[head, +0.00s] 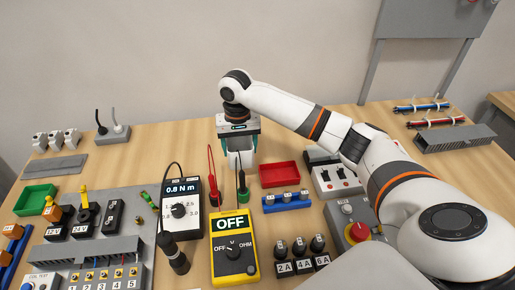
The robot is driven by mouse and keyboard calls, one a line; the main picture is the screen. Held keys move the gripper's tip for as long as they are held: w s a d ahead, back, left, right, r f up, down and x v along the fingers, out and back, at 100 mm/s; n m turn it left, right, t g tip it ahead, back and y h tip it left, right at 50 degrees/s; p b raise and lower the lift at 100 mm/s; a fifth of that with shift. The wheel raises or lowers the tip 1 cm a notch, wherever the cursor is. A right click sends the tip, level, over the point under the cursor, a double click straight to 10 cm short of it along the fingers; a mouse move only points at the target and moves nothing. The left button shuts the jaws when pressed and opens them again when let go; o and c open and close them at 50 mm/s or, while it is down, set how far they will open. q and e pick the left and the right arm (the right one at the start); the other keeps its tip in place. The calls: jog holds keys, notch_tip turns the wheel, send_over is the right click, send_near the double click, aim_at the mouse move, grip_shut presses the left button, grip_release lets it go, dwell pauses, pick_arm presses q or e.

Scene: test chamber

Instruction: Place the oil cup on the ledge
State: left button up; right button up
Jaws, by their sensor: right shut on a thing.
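My right gripper (240,160) points down near the middle of the table, behind the test leads. Its teal fingers are shut on a small pale thing, mostly covered by the fingers; I take it for the oil cup, but its shape is not clear. It is held at or just above the wood; I cannot tell whether it touches. I cannot pick out the ledge with certainty; a flat grey strip (55,167) lies at the left. My left gripper is not in view.
A red tray (279,184) is just right of the gripper. A yellow meter (233,262), a torque meter (181,208) and red and dark leads stand in front. A green tray (35,200) is at the left. Wood behind the gripper is clear.

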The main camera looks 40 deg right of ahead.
aim_at(241, 163)
notch_tip(241, 163, down, 3)
jog(key=shift+f, duration=0.15)
jog(key=shift+f+p, duration=0.55)
jog(key=shift+f, duration=1.3)
jog(key=shift+f, duration=0.1)
jog(key=o, duration=1)
jog(key=shift+c, duration=0.2)
